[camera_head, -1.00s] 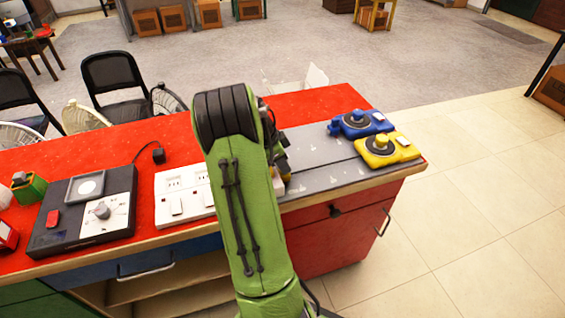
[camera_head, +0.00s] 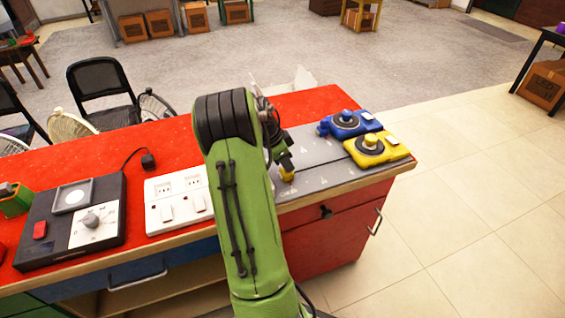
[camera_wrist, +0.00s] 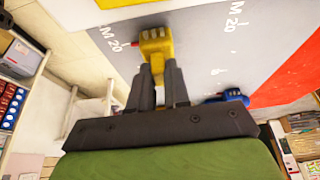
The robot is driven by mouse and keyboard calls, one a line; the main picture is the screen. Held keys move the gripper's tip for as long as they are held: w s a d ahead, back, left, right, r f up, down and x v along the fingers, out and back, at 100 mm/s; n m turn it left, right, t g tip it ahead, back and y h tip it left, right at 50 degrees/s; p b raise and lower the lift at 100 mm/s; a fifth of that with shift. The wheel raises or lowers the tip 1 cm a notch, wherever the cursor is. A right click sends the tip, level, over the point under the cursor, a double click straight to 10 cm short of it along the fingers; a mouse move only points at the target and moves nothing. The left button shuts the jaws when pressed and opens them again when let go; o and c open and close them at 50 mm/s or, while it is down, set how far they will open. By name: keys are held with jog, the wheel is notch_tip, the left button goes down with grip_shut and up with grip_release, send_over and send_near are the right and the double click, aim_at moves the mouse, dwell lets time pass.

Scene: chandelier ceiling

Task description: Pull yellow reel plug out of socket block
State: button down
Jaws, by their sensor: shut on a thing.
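My gripper (camera_head: 285,163) is shut on the yellow plug (camera_head: 288,174), which shows just below the fingertips, over the grey mat. In the wrist view the same yellow plug (camera_wrist: 156,44) sits between my two fingertips (camera_wrist: 157,70), with a red bit at its left side. The plug appears clear of the white socket block (camera_head: 176,205), which lies to the left, its right end hidden behind my arm. The yellow reel (camera_head: 362,158) stands on the mat's right end. I cannot make out a cord between the plug and reel.
A blue reel (camera_head: 333,128) stands behind the yellow one. A blue piece (camera_wrist: 232,95) shows in the wrist view. The grey mat (camera_head: 325,180) has bare room.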

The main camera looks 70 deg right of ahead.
jog(key=c, duration=1.1)
grip_release()
jog(key=p+v, duration=0.4)
jog(key=v, duration=1.1)
jog(key=shift+w+r, duration=0.1)
jog(key=shift+r, duration=0.3)
